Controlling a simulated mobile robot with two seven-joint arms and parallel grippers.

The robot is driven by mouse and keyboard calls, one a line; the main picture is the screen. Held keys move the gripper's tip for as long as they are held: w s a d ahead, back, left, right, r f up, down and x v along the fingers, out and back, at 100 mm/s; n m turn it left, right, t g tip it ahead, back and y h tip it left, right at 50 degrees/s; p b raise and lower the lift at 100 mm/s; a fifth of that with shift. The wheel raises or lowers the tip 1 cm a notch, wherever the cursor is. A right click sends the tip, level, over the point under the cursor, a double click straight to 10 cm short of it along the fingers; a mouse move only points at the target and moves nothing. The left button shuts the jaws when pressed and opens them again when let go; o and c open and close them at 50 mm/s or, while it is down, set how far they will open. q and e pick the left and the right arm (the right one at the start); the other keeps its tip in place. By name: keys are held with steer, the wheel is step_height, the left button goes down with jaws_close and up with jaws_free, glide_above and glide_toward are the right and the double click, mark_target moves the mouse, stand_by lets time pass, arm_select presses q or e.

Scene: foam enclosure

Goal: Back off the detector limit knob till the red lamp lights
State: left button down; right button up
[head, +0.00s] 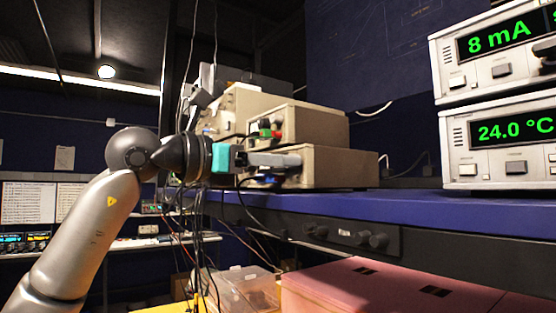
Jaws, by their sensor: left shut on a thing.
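My left gripper (290,161) is shut at the front of a beige instrument box (335,166) on the blue shelf. Its fingers hide what they hold; from its place at the box front, this looks like the detector limit knob. A small red part (277,134), possibly the red lamp, shows just above the fingers, beside a small green part (265,133). Both are too small to tell whether they are lit. My right gripper is not in view.
More beige boxes (310,124) stand stacked behind. Two white meters (505,145) at the right read 8 mA and 24.0 °C. Cables hang near my left wrist. Below the blue shelf (430,205) are a pink box (385,290) and a clear bin (240,285).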

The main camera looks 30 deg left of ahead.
arm_select(q)
steer(key=shift+n, duration=0.5)
steer(key=c, duration=0.6)
jaws_free()
steer(key=b+v, duration=0.5)
steer(key=v, duration=1)
steer(key=shift+s+b, duration=0.15)
steer(key=shift+b, duration=0.15)
